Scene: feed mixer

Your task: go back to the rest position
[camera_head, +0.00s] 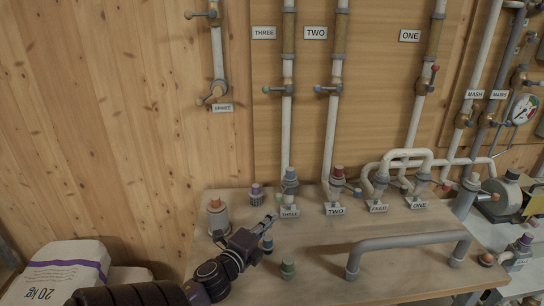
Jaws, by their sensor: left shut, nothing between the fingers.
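My left gripper (268,222) is shut and empty. It hangs over the left part of the wooden bench (320,270), with its arm coming in from the lower left. Its fingertips point up and right, close to the fitting labelled THREE (289,187). My right gripper is not in view.
A grey handrail (410,243) rises from the bench at the right. An orange-topped cylinder (216,212) and a purple-topped knob (256,195) stand near the gripper. Pipes with valves run up the wooden wall. A 20 kg sack (62,272) lies at the lower left.

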